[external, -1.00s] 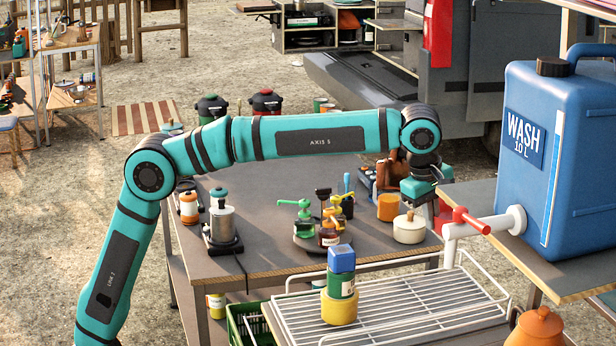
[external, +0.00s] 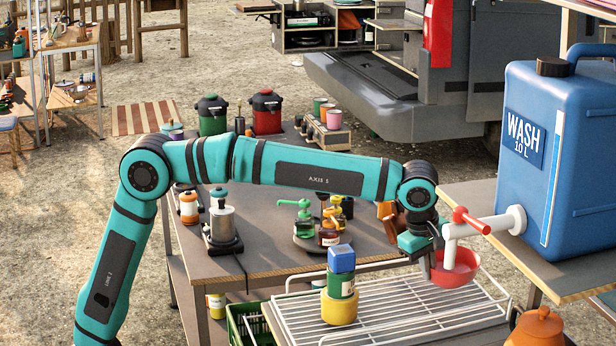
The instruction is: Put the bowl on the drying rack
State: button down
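The red bowl (external: 458,270) is at the back right of the wire drying rack (external: 400,318), just below the tap's spout. My gripper (external: 432,264) is at the bowl's left edge and appears shut on its rim; the arm hides part of the fingers. The bowl looks held over the rack's back right corner, roughly upright; I cannot tell whether it touches the wires. The rack's middle and right side are bare.
A stack of a yellow cup (external: 339,308) with green and blue pieces stands at the rack's left. The white tap (external: 480,226) with red handle juts from the blue wash tank (external: 570,150) close to my gripper. Condiment bottles (external: 325,225) stand on the table behind.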

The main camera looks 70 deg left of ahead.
jog(key=shift+s+x, duration=0.2)
jog(key=shift+x, duration=0.7)
jog(key=shift+s+x, duration=0.2)
jog(key=shift+x, duration=0.75)
jog(key=shift+d+f, duration=0.1)
jog(key=shift+f, duration=0.05)
jog(key=c, duration=1.7)
grip_release()
jog(key=v, duration=1.2)
